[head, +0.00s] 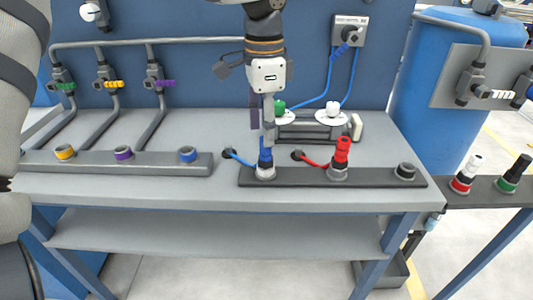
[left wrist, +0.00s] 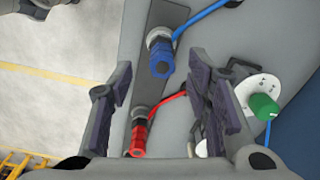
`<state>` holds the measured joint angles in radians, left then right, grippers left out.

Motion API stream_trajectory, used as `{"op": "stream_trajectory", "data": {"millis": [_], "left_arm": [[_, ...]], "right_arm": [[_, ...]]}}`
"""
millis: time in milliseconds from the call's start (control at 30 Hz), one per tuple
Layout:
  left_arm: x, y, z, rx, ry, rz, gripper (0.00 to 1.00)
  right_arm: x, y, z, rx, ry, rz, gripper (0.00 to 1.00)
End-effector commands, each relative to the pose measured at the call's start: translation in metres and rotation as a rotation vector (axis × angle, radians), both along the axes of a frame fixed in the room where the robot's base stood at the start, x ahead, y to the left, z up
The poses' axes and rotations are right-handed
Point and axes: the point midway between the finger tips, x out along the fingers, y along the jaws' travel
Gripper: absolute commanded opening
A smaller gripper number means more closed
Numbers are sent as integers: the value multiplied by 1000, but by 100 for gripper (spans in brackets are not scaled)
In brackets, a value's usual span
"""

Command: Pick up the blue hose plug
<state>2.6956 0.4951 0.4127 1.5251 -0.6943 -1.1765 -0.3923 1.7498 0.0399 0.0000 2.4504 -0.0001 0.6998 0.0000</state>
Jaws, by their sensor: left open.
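The blue hose plug (head: 265,158) stands upright in a socket at the left end of the dark rail (head: 308,177) on the workbench. A blue hose runs from it to the left. My left gripper (head: 263,137) points down just above the plug and partly covers its top. In the left wrist view the blue plug (left wrist: 161,60) shows between the two open fingers, toward their tips. My right gripper is not in view.
A red plug (head: 341,152) with a red hose stands to the right on the same rail, and an empty socket (head: 405,171) is at its right end. A rail with colored sockets (head: 110,165) lies left.

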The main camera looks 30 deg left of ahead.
Motion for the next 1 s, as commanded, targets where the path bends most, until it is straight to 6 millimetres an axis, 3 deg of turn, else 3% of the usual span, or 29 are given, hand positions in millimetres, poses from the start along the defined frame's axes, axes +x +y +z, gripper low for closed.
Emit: {"op": "stream_trajectory", "data": {"millis": [200,467,700,1000], "left_arm": [[2,1,-43,-1,6,0,45],[2,0,-48,-1,-1,0,45],[2,0,-48,0,0,0,0],[2,0,-48,0,0,0,0]], "right_arm": [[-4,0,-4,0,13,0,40],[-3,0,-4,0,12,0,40],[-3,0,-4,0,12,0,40],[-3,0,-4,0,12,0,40]]}}
